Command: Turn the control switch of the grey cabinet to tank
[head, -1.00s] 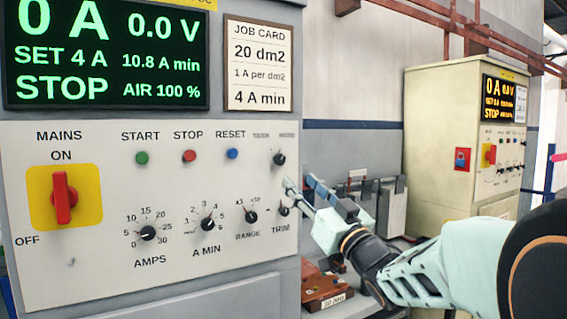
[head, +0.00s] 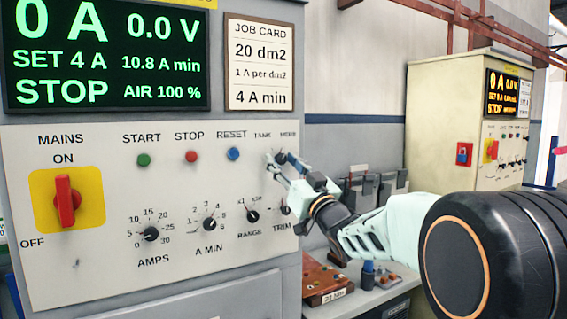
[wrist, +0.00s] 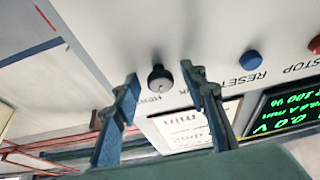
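The grey cabinet (head: 115,285) fills the left of the head view with its white control panel. The control switch (head: 281,158) is a small black knob at the panel's upper right, with TANK at its upper left and a second label, which seems to read HERE, at its upper right. It also shows in the wrist view (wrist: 159,77). My gripper (head: 283,168) is open at the switch. In the wrist view its blue fingers (wrist: 160,84) stand on either side of the knob, with a gap at each side. Which label the pointer faces is too small to tell.
The reset button (head: 233,154) is left of the switch; the range (head: 252,216) and trim (head: 285,210) knobs are just below. A red mains switch (head: 65,200) is at far left. A cream cabinet (head: 440,130) stands behind at right. A bench with a brown block (head: 325,280) is below my arm.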

